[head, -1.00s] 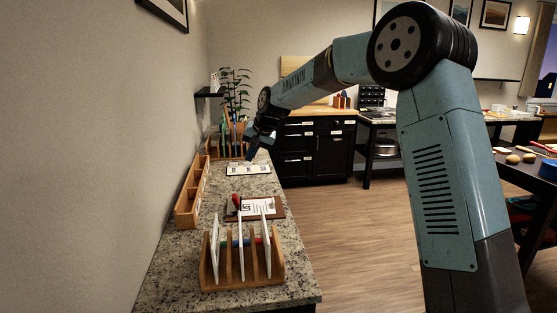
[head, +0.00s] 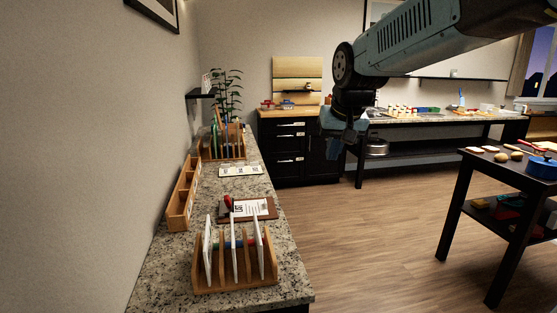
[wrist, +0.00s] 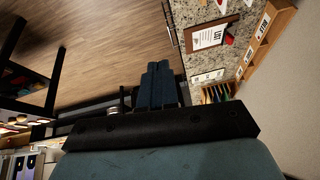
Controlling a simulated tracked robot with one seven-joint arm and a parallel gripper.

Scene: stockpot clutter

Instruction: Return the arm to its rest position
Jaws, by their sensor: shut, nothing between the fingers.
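My gripper (head: 334,150) hangs at the end of my raised arm, in the upper right of the head view. It is in the air over the open floor, right of the granite counter (head: 172,262) and apart from everything. In the wrist view its dark blue fingers (wrist: 157,84) lie together with nothing between them. Part of the gripper is dark against the black cabinet in the head view.
A black cabinet (head: 290,160) stands behind. A dark table (head: 465,190) with a blue pot (head: 541,168) is at right. The floor between is clear.

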